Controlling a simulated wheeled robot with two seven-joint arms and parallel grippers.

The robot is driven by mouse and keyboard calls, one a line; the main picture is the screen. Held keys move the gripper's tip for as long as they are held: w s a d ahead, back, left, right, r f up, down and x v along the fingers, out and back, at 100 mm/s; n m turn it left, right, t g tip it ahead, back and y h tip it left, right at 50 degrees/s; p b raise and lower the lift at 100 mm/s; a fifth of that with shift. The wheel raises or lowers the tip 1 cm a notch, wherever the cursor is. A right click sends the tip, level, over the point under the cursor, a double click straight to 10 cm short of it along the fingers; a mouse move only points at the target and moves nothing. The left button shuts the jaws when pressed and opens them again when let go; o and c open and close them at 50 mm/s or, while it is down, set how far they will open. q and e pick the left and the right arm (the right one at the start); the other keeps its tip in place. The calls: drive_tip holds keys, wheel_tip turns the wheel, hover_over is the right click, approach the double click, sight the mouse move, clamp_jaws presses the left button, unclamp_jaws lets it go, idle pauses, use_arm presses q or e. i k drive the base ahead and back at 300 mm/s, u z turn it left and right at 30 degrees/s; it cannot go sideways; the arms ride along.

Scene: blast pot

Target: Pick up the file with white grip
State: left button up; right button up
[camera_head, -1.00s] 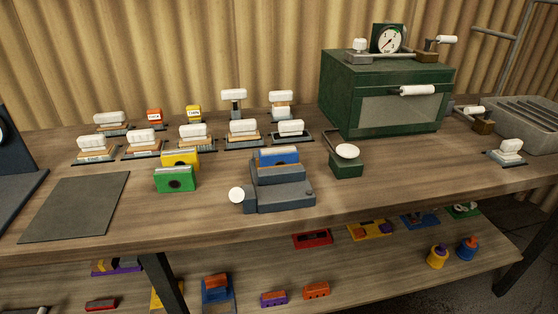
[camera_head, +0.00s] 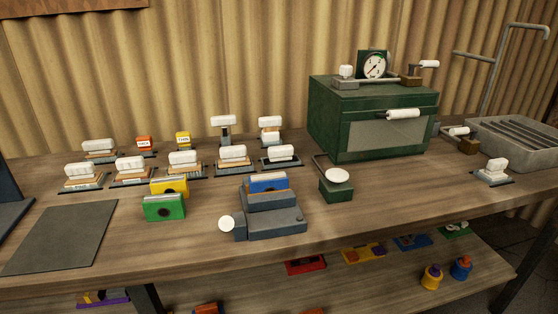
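Several white-gripped tools stand in two rows on the wooden bench. The front row has white grips on wooden blocks over dark bases, such as the leftmost tool (camera_head: 82,175), and one dark, flat tool with a white grip (camera_head: 281,155) at its right end. The back row has a tall white-gripped tool (camera_head: 223,128) and another (camera_head: 270,130) beside it. Another white-gripped tool (camera_head: 494,171) stands alone at the right. I cannot tell for certain which of them is the file. Neither of my grippers is in view.
A green cabinet with a gauge (camera_head: 370,118) stands at the back right, beside a grey ribbed tray (camera_head: 520,140). A grey fixture holding a blue block (camera_head: 272,222), green (camera_head: 164,208) and yellow blocks (camera_head: 170,186) and a dark mat (camera_head: 60,238) are nearer. Coloured parts lie on the lower shelf (camera_head: 380,275).

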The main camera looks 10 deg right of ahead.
sight(280, 155)
drive_tip(key=k, duration=0.5)
drive_tip(key=z, duration=1.4)
drive_tip(key=i, duration=1)
drive_tip(key=u, duration=1.4)
drive_tip(key=i, duration=0.5)
